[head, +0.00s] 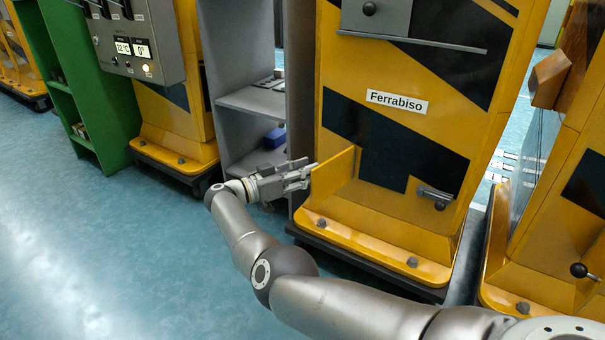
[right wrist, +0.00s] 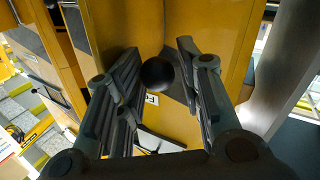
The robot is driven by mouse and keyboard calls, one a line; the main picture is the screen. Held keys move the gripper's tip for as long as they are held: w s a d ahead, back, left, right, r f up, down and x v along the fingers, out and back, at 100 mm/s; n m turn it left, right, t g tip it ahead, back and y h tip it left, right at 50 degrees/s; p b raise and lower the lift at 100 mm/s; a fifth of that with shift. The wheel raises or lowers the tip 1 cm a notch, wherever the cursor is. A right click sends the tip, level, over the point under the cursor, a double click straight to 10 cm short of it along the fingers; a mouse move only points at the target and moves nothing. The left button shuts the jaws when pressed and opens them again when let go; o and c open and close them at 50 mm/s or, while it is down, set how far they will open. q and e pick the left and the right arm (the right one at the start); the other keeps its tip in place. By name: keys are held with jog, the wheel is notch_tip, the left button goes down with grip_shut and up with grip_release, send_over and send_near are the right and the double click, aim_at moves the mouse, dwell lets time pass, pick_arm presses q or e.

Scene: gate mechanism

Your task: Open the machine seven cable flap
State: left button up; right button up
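A yellow machine (head: 345,90) with a white "Ferrabiso" label (head: 397,102) stands at centre right in the head view; no number seven is readable. A yellow panel (head: 333,174), seemingly the flap, stands out from its lower left front. A dark area (head: 383,165) lies right of it; whether this is an opening or black paint I cannot tell. My right gripper (head: 304,176) is at the panel's left side. In the right wrist view a black ball knob (right wrist: 158,74) shows between the spread fingers of this gripper (right wrist: 160,85). Contact with the knob is not visible. My left gripper is out of view.
A small metal lever with a dark knob (head: 439,205) sits at the machine's lower right. A grey shelf (head: 250,101) holds a blue item (head: 275,138). Another yellow machine (head: 575,190) stands at right. The blue floor (head: 110,240) is clear at left.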

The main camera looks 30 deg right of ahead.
jog(key=shift+s+d, duration=0.1)
jog(key=shift+r, duration=0.1)
jog(key=shift+r, duration=0.2)
notch_tip(320, 180, up, 10)
jog(key=shift+d+f, duration=0.1)
jog(key=shift+f, duration=0.05)
dwell(0.7)
